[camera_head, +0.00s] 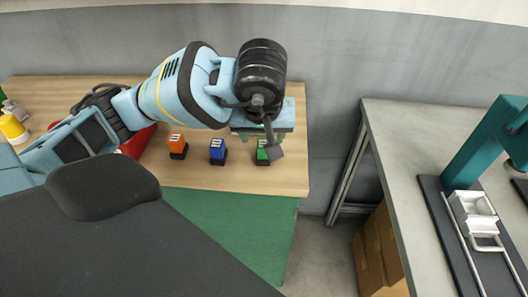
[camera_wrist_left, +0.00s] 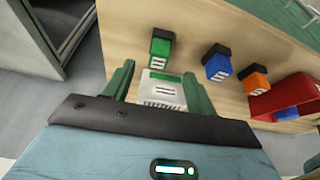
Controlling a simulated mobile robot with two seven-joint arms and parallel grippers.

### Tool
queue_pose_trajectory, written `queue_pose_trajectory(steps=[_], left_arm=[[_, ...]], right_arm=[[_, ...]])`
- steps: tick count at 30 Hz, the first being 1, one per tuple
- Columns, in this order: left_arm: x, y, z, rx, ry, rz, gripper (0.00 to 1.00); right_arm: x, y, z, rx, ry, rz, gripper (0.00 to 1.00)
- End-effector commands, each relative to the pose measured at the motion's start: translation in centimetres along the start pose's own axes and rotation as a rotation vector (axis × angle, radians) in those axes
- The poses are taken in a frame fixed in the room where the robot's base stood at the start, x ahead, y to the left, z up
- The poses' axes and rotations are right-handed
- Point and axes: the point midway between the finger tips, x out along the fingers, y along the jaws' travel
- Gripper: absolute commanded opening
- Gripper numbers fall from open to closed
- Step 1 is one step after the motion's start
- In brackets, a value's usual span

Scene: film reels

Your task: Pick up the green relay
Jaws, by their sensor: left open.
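The green relay (camera_head: 262,157), a small green block with a dark base, stands near the right end of the wooden table, partly hidden by my left arm in the head view. In the left wrist view the green relay (camera_wrist_left: 161,48) shows clearly, just beyond the fingertips. My left gripper (camera_wrist_left: 160,82) is open, its two green fingers apart, and the relay is not between them. A white piece with dark markings (camera_wrist_left: 161,90) shows between the fingers. The left gripper (camera_head: 260,134) is over the relay's area in the head view. My right gripper is not in view.
A blue relay (camera_head: 217,149) and an orange relay (camera_head: 177,145) stand in a row left of the green one. A red bin (camera_head: 138,143) lies further left, with a yellow bottle (camera_head: 12,129) beyond. A grey bench (camera_head: 403,135) with a teal machine (camera_head: 482,143) stands right, across a gap.

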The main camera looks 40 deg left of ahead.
Motion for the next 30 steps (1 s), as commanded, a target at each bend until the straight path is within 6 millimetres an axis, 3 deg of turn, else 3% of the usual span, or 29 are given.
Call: queue_pose_trajectory(steps=[5, 12, 18, 30], left_arm=[[0.2, -0.1, -0.1, 0.000, 0.002, -0.003, 0.56], [2.4, -0.1, 0.0, -0.001, -0.002, -0.004, 0.56], [2.9, 0.0, -0.1, -0.002, -0.001, -0.001, 0.56], [7.6, 0.1, -0.2, -0.002, -0.001, -0.001, 0.56]], right_arm=[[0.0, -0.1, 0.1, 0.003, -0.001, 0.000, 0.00], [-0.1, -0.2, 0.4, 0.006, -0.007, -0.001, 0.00], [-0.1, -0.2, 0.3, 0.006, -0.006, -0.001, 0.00], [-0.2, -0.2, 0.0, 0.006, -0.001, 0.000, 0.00]])
